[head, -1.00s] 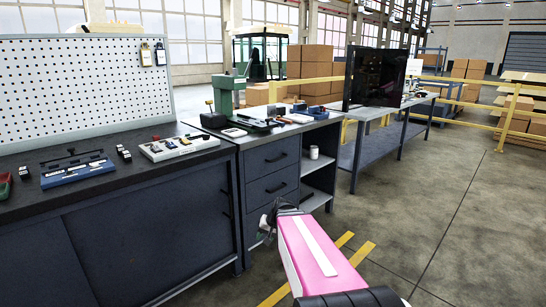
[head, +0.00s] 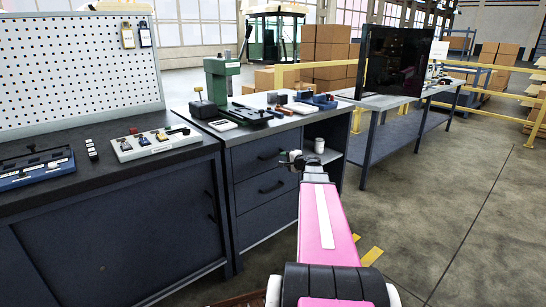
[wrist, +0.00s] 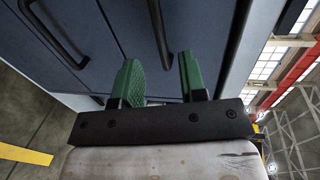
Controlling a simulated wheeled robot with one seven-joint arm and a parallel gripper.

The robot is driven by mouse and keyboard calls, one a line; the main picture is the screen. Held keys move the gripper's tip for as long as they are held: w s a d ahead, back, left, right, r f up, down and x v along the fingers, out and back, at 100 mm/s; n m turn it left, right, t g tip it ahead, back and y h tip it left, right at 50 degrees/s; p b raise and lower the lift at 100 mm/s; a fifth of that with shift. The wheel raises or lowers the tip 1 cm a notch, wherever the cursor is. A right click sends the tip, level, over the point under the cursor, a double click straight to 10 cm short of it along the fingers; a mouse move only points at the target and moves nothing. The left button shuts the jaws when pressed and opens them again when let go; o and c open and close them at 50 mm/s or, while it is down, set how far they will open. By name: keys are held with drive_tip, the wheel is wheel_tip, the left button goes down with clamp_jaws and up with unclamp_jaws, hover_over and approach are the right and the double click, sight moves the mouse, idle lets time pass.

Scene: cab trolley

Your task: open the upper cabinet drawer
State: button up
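The upper drawer (head: 248,161) is the top dark blue front of the cabinet under the grey worktop; it looks closed. Its black bar handle (head: 272,154) is in the head view, just left of my gripper (head: 289,157). In the wrist view the picture is turned sideways. There my gripper (wrist: 160,75) has two green fingers spread apart with nothing held. The upper handle (wrist: 158,28) points into the gap between the fingertips; I cannot tell whether it is between them in depth. The lower drawer's handle (wrist: 52,35) is to the left.
A green press (head: 222,80) and small tools stand on the worktop above the drawers. A white cup (head: 319,145) stands on the open shelf right of the drawers. A sliding-door cabinet (head: 120,240) is on the left. The floor (head: 450,230) at right is clear.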

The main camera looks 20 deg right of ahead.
sight(275, 156)
drive_tip(key=x, duration=0.8)
drive_tip(key=shift+w+f, duration=0.1)
drive_tip(key=shift+w, duration=0.15)
clamp_jaws()
